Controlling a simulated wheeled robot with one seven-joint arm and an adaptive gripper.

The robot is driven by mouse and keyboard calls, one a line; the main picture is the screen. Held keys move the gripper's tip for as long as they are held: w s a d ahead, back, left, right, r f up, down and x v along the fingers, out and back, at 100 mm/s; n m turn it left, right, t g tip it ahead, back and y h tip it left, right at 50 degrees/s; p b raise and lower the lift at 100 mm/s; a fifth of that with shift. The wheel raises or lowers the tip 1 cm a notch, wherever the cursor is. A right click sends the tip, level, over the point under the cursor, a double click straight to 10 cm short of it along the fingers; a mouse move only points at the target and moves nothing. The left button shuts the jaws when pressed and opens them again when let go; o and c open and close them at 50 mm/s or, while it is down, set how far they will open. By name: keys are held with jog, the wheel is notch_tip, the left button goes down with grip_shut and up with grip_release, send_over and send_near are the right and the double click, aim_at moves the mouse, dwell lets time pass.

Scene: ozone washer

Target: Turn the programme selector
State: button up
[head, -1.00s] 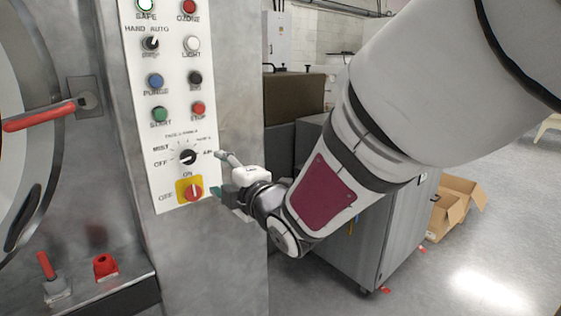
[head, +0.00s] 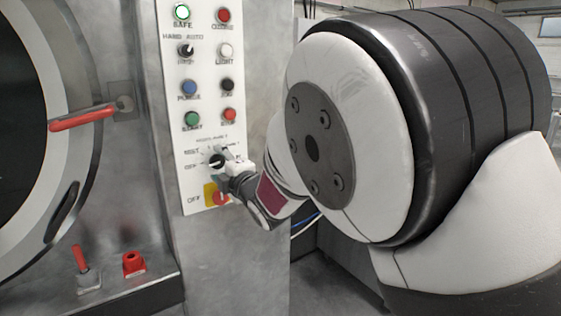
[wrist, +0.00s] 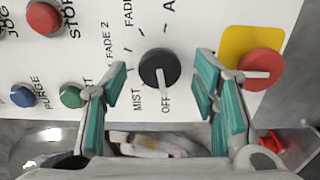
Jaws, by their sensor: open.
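The programme selector (wrist: 159,68) is a round black knob with a pale pointer line, on the white control panel (head: 196,70). In the wrist view its pointer faces the OFF label, beside MIST. In the head view the selector (head: 215,159) is partly covered by the fingers. My gripper (wrist: 160,80) is open, with one green-padded finger on each side of the knob and gaps left between pads and knob. In the head view my gripper (head: 226,163) is right at the panel. I cannot tell how deep the fingers reach around the knob.
A red rotary switch (wrist: 260,70) on a yellow plate sits close beside one finger. A green button (wrist: 71,95) is near the other. Further buttons line the panel above. A red-handled door lever (head: 82,118) projects at the left.

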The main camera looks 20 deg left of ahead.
jog(key=shift+w+a, duration=0.35)
jog(key=shift+a, duration=0.05)
jog(key=c, duration=1.2)
jog(key=shift+o, duration=0.2)
